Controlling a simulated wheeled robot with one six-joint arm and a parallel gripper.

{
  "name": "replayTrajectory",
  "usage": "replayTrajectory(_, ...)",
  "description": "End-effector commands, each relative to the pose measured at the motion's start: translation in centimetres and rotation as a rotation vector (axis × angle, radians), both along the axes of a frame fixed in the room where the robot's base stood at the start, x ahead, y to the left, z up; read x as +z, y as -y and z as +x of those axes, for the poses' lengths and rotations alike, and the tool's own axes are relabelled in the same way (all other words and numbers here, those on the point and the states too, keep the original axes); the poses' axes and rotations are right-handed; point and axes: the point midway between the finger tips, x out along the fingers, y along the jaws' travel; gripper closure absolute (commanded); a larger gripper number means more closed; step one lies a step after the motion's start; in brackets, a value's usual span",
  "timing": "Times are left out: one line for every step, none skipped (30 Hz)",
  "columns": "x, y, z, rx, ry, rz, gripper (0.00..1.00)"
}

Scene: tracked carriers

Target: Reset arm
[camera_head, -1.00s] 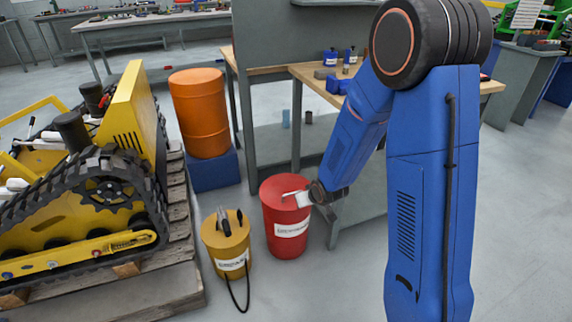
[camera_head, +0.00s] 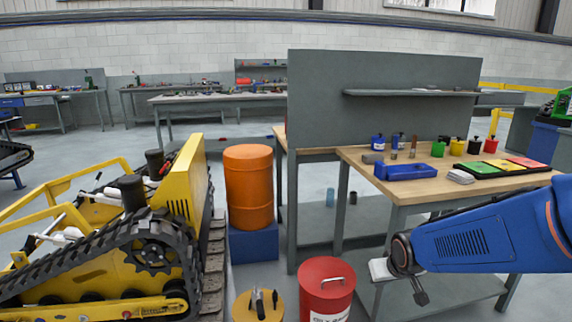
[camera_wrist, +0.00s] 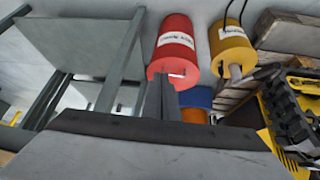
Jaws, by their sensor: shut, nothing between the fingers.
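My blue arm (camera_head: 480,245) comes in from the right edge in the head view. Its dark wrist (camera_head: 402,256) is in front of the workbench, to the right of the red can. My gripper (camera_wrist: 160,82) shows in the wrist view as two grey fingers close together, shut and empty. In the head view the fingertips are hard to make out. The red can (camera_head: 326,290) with a handle on its lid stands on the floor; it also shows in the wrist view (camera_wrist: 174,48), apart from the fingers as far as I can tell.
A workbench (camera_head: 435,187) holds a blue tray (camera_head: 405,172), small coloured containers and coloured bins. A yellow can (camera_head: 243,308) stands left of the red one. An orange drum (camera_head: 248,190) sits on a blue block (camera_head: 253,245). A yellow tracked machine (camera_head: 120,250) fills the left.

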Motion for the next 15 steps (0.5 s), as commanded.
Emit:
replayTrajectory(1.1, 0.3, -1.1, -0.008, 0.0, 0.0, 1.0)
replayTrajectory(1.6, 0.4, -1.8, -0.012, -0.005, 0.001, 1.0)
replayTrajectory(2.2, 0.6, -2.7, -0.018, -0.011, 0.001, 1.0)
replayTrajectory(2.7, 0.7, -3.4, -0.021, -0.014, 0.002, 1.0)
replayTrajectory(3.1, 0.9, -4.1, -0.025, -0.018, 0.001, 1.0)
replayTrajectory(3.7, 1.0, -5.0, -0.029, -0.025, 0.002, 1.0)
replayTrajectory(4.1, 1.1, -5.8, -0.032, -0.03, 0.002, 1.0)
replayTrajectory(4.6, 1.3, -6.5, -0.036, -0.034, 0.003, 1.0)
replayTrajectory(5.1, 1.4, -7.5, -0.041, -0.04, 0.004, 1.0)
replayTrajectory(5.5, 1.5, -8.2, -0.043, -0.044, 0.005, 1.0)
replayTrajectory(5.8, 1.6, -9.0, -0.047, -0.049, 0.007, 1.0)
replayTrajectory(6.3, 1.7, -10.1, -0.052, -0.056, 0.009, 1.0)
replayTrajectory(6.6, 1.8, -10.8, -0.055, -0.06, 0.009, 1.0)
replayTrajectory(7.0, 1.8, -11.6, -0.058, -0.064, 0.01, 1.0)
replayTrajectory(7.4, 1.9, -12.7, -0.061, -0.07, 0.012, 1.0)
